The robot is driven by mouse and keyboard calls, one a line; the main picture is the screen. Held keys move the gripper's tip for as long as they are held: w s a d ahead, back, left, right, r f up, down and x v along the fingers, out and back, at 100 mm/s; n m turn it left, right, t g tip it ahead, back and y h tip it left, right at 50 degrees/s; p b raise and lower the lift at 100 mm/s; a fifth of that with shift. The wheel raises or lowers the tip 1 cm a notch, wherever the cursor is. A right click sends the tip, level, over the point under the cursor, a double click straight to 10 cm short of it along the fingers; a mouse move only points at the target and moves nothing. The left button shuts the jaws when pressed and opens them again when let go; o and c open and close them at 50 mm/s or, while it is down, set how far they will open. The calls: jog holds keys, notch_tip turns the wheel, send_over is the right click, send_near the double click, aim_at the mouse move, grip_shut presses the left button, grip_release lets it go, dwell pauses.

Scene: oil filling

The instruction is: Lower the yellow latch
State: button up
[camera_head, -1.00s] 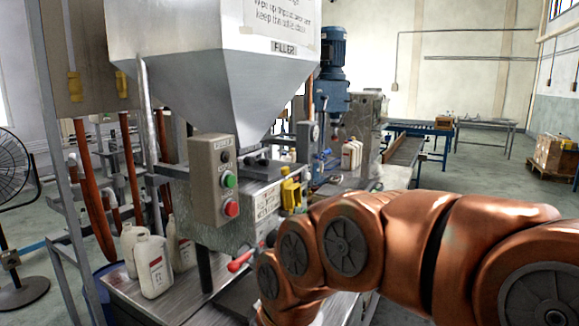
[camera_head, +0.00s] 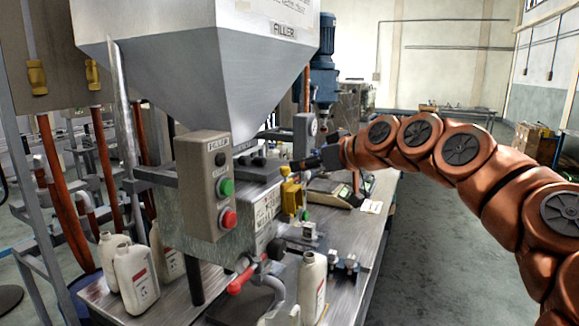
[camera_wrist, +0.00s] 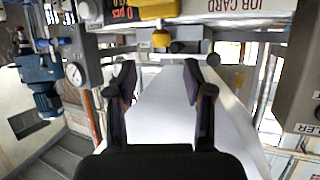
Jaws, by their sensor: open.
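The yellow latch (camera_head: 291,194) is on the filler machine, just right of the control box, in the head view. My gripper (camera_head: 314,160) is at the arm's end, up and to the right of the latch, and looks apart from it. Its fingers are small and dark there. In the wrist view, which looks upside down, my gripper (camera_wrist: 160,78) has two dark fingers spread apart with nothing between them. A yellow part, seemingly the latch (camera_wrist: 160,38), lies beyond the fingertips near the top middle. Whether a finger touches anything cannot be told.
A grey control box (camera_head: 208,185) with green and red buttons stands left of the latch, under the hopper (camera_head: 200,70). A red-handled valve (camera_head: 245,277) and a white bottle (camera_head: 312,287) are below. More white bottles (camera_head: 136,277) stand left. Open floor lies right of the table.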

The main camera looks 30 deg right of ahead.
aim_at(288, 168)
jog(key=p+x, duration=0.2)
jog(key=x, duration=0.4)
jog(key=shift+w+f, duration=0.15)
jog(key=shift+w, duration=0.05)
grip_shut()
dwell(0.5)
